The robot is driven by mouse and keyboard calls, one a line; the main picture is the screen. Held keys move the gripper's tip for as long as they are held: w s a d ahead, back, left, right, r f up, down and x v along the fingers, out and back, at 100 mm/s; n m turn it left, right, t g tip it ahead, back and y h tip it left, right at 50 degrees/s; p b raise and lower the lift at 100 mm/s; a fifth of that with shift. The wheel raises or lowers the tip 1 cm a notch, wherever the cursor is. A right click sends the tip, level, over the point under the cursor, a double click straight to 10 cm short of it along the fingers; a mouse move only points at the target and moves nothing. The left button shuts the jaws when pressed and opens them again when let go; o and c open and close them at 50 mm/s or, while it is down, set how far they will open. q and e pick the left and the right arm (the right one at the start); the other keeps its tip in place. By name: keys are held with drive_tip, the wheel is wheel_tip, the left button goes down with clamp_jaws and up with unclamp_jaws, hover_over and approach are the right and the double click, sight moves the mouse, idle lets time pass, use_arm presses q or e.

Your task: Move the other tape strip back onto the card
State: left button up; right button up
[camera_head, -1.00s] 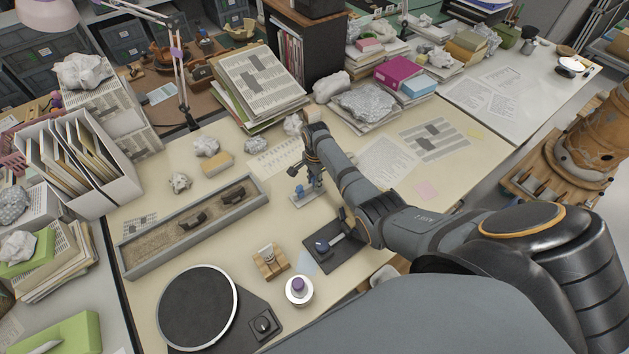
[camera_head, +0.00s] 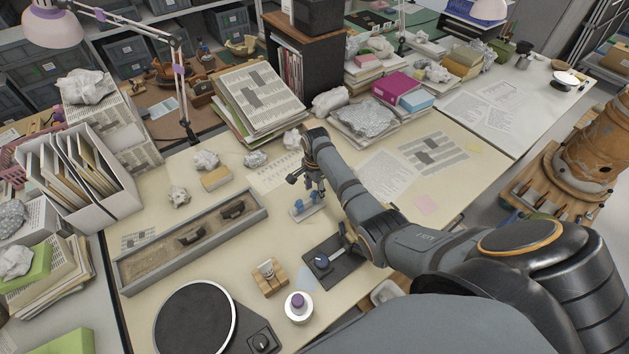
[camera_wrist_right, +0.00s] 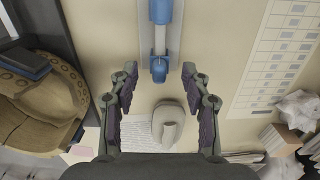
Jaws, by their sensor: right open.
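My right gripper (camera_head: 306,180) hangs over the middle of the table in the head view, above a narrow pale stand with blue parts (camera_head: 304,209). In the right wrist view its two fingers are wide apart and empty. The stand's blue parts (camera_wrist_right: 160,68) show ahead of the fingertips, apart from them. A pale rounded object (camera_wrist_right: 168,125) shows between the fingers lower down. A pale printed sheet with a grid (camera_wrist_right: 280,50) lies to the right; it may be the card, but I cannot tell. No tape strip can be made out for certain. My left gripper is out of view.
A long grey sand tray (camera_head: 150,272) holding dark sherds lies left. A turntable (camera_head: 195,318), a wooden block (camera_head: 270,280), a white purple-topped jar (camera_head: 298,306) and a dark plate (camera_head: 345,268) stand in front. Crumpled paper (camera_head: 205,159) and stacked papers (camera_head: 258,95) lie behind.

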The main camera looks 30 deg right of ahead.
wheel_tip(320, 180, up, 9)
drive_tip(key=shift+d+f, duration=0.1)
drive_tip(key=shift+f, duration=0.05)
drive_tip(key=shift+f, duration=0.1)
idle(0.5)
